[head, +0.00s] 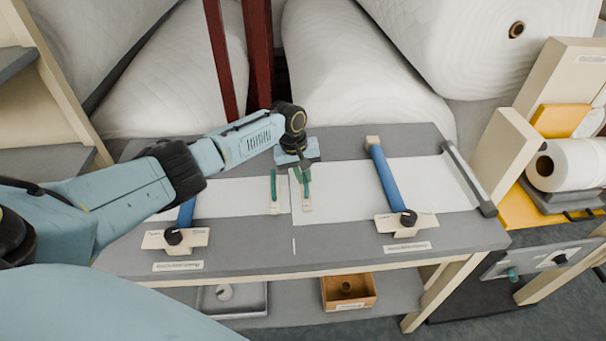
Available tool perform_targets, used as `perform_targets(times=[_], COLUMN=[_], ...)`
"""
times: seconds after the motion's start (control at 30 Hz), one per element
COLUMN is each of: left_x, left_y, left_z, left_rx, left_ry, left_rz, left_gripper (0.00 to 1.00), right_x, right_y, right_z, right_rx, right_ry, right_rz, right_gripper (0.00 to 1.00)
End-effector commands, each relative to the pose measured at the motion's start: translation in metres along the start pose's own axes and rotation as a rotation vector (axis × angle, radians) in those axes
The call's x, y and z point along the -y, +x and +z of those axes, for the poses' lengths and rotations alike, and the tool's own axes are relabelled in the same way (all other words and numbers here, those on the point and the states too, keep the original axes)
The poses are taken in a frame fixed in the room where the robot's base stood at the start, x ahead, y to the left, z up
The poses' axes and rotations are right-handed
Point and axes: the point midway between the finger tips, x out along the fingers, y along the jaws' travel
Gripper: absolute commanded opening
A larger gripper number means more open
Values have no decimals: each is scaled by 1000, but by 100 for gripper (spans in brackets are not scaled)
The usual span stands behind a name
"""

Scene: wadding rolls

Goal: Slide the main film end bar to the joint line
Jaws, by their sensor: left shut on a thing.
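Two white film sheets lie flat on the grey table, a left sheet (235,197) and a right sheet (345,188), with a thin dark gap between their edges. A green bar with a pale foot (275,193) lies on the left sheet's inner end. A second such bar, the main film end bar (306,194), lies on the right sheet's inner end, just right of the gap. My left gripper (300,168) is shut on this right-hand bar near its far end; the wrist hides the fingertips partly. A short white joint line mark (293,246) shows on the table's front strip. My right gripper is out of view.
Blue clamp rollers with black knobs stand on the left (173,236) and right (389,180). A grey bar (469,178) lies at the table's right. Large white rolls (350,75) fill the back. A brown box (349,292) and a grey tray (232,299) sit below.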

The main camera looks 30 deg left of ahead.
Motion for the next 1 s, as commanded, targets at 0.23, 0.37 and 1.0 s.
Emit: perform_targets(times=[0.23, 0.37, 1.0], left_x=[4, 3, 3], left_y=[0, 0, -91], left_z=[-1, -1, -2], left_rx=[1, 0, -3], left_ry=[-4, -3, -3], left_rz=[-9, -7, -5], left_gripper=[34, 34, 34], right_x=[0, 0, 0], right_y=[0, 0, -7], right_z=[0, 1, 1], right_rx=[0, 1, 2], right_ry=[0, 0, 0], right_rz=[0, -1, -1], right_gripper=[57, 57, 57])
